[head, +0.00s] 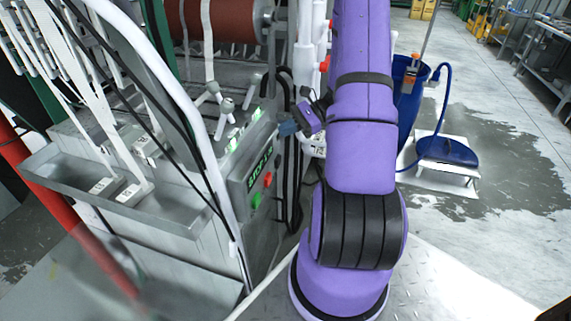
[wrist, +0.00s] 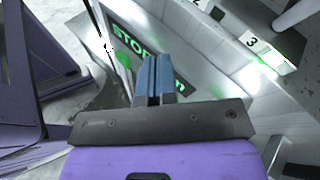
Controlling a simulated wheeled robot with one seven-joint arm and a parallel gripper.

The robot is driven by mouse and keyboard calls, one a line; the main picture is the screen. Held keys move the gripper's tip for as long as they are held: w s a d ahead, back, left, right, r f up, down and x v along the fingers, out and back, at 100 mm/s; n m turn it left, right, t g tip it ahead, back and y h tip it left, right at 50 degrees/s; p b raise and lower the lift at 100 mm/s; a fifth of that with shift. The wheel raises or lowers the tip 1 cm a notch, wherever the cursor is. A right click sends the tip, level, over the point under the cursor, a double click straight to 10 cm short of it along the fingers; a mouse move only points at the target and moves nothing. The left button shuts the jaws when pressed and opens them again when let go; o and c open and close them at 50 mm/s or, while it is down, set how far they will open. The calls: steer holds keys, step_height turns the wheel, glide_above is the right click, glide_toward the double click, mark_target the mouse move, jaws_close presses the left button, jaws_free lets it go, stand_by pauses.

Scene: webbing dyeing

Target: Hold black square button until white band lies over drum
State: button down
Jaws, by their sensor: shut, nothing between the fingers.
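The reddish-brown drum (head: 228,18) is at the top of the head view. A narrow white band (head: 207,38) runs vertically across its front face. My gripper (head: 288,129) is beside the control panel (head: 236,190), its blue fingers shut and empty. In the wrist view the shut fingers (wrist: 153,72) cover part of the display panel (wrist: 128,40), which reads STOP in green. I cannot make out a black square button in either view; the fingers may hide it. Whether the fingertips touch the panel cannot be told.
A red button (head: 267,179) and a green button (head: 256,200) sit on the panel's lower right. White bands (head: 88,75) run down to a metal tray (head: 70,171) at left.

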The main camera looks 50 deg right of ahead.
steer(key=s+d+f+m+t, duration=0.35)
steer(key=d+f+m, duration=0.2)
steer(key=f, duration=0.25)
steer(key=m+t+h, duration=0.6)
glide_toward(280, 162)
steer(key=v, duration=0.7)
steer(key=shift+w+a, duration=0.1)
steer(key=shift+w, duration=0.1)
steer(key=shift+w, duration=0.1)
steer(key=x, duration=1.4)
steer(key=shift+a, duration=0.15)
